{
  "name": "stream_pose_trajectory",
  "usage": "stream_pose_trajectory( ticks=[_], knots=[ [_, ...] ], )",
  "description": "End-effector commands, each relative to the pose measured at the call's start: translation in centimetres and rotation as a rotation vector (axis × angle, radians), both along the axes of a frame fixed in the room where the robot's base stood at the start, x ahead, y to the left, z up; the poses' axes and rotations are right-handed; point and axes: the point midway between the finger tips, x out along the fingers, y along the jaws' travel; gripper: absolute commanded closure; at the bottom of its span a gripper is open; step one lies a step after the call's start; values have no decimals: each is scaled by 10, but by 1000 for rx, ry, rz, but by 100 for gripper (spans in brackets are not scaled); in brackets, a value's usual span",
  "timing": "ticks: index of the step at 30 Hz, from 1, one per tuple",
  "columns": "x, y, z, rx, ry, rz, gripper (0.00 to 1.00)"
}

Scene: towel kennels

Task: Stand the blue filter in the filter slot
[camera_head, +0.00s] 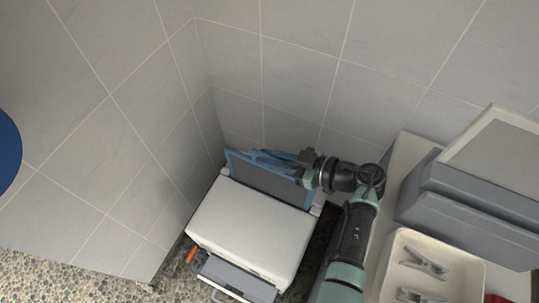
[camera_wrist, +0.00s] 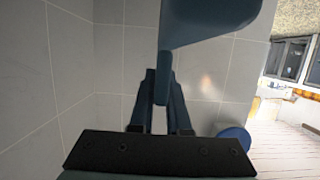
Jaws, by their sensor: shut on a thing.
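The blue filter (camera_head: 268,181), a grey panel in a blue frame, stands roughly upright and tilted at the back edge of a white-topped machine (camera_head: 250,232). My gripper (camera_head: 266,158) reaches from the right and is shut on the filter's upper part. In the wrist view, the fingers (camera_wrist: 160,98) meet at a blue piece of the filter (camera_wrist: 207,22), which rises above them. The filter slot is not clearly visible; the filter's lower edge is hidden behind the machine's top, so I cannot tell whether it is in the slot.
Tiled walls stand close behind and left of the machine. An orange part (camera_head: 191,254) is at its front left. At right are a cream tray (camera_head: 388,279) with metal clips (camera_head: 425,263) and a large grey box (camera_head: 470,205). A blue round object (camera_head: 8,145) is at far left.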

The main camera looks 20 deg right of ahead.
Motion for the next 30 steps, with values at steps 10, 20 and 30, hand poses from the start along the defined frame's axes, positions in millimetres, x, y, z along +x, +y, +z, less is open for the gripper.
stream_pose_trajectory(
  ticks=[10,20,30],
  knots=[
    [0,0,-23,0,-1,-1,100],
    [0,0,-43,1,-1,0,100],
    [0,0,-64,1,-1,0,100]
  ],
)
